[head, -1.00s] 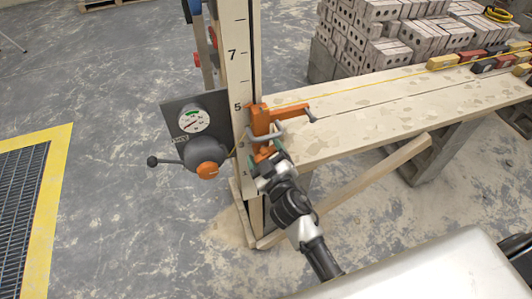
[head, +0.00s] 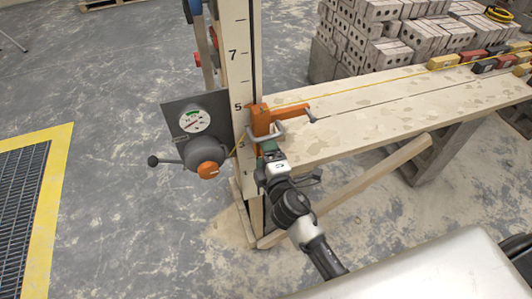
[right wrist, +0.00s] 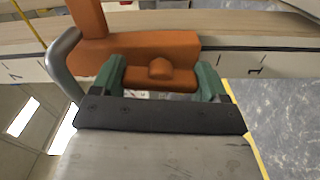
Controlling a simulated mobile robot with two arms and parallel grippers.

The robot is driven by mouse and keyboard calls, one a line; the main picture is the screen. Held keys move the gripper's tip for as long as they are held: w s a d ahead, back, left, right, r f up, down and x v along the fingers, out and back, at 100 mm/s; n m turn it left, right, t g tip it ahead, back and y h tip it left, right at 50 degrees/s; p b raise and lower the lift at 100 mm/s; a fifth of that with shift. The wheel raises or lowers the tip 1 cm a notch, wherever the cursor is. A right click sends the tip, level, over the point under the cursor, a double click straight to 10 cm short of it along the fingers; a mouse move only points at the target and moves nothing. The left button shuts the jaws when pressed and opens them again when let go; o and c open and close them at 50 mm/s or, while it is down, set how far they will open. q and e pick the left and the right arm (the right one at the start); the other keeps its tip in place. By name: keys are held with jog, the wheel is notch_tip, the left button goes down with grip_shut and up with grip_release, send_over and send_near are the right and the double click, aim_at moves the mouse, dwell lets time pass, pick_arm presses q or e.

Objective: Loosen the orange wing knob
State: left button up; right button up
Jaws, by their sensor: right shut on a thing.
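The orange wing knob (right wrist: 160,85) sits low on an orange clamp (right wrist: 95,22), which is fixed to the tall numbered wooden post (head: 239,60). In the right wrist view the knob's rounded middle and bar lie between the two green fingers of my right gripper (right wrist: 165,82), which is shut on it. In the head view my right gripper (head: 268,149) is at the lower end of the clamp (head: 262,122) and mostly covers the knob. A bent grey metal bar (right wrist: 63,62) stands beside the left finger. My left gripper is not in view.
Left of the post is a dial gauge (head: 193,121) on a grey plate, with an orange-capped knob (head: 208,170) and a black-ended lever (head: 153,161). A plank (head: 400,108) runs right from the post, with a slanted brace below. Bricks (head: 385,35) are stacked behind.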

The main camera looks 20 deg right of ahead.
jog(key=shift+n, duration=0.6)
jog(key=o, duration=0.9)
jog(key=shift+s+d+b, duration=0.15)
jog(key=shift+s+b, duration=1)
jog(key=shift+s, duration=4.3)
